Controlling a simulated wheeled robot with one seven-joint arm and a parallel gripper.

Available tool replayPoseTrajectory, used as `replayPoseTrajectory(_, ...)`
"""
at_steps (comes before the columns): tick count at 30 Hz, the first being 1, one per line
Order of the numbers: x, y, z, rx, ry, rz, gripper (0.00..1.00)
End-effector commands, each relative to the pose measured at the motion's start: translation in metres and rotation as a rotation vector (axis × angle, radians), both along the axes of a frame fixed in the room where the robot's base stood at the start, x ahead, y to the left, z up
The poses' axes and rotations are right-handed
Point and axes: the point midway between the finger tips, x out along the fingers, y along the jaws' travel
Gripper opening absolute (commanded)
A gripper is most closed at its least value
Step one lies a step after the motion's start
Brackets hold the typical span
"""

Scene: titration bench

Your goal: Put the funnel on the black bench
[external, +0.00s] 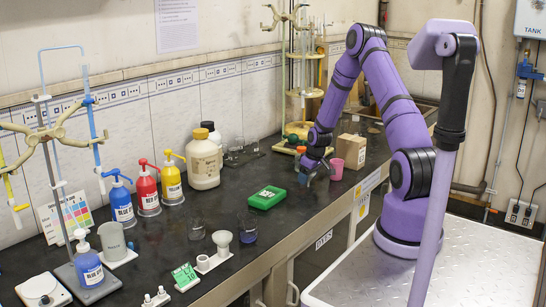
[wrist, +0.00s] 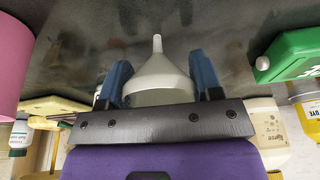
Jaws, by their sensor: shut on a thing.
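My gripper (external: 308,178) is low over the black bench (external: 160,257), between the green box and the pink cup. In the wrist view my gripper (wrist: 161,85) has its two blue fingers on either side of a pale grey-white funnel (wrist: 158,78), shut on its wide cone. The narrow stem points away from the palm. In the external view the held funnel is mostly hidden by the fingers. I cannot tell whether it touches the bench. The dark bench top (wrist: 85,45) fills the upper wrist view.
A green box (external: 267,197) lies left of my gripper and a pink cup (external: 336,168) stands right of it. A cardboard box (external: 351,151) is behind the cup. Bottles (external: 204,160) line the wall side.

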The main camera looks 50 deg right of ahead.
Motion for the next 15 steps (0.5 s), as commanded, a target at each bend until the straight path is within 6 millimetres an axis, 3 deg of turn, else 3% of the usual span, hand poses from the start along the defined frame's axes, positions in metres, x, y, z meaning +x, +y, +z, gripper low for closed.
replayPoseTrajectory(8,0.000,0.000,0.005,0.000,0.000,0.000,0.34)
replayPoseTrajectory(15,0.001,0.000,0.031,-0.002,-0.002,0.000,0.34)
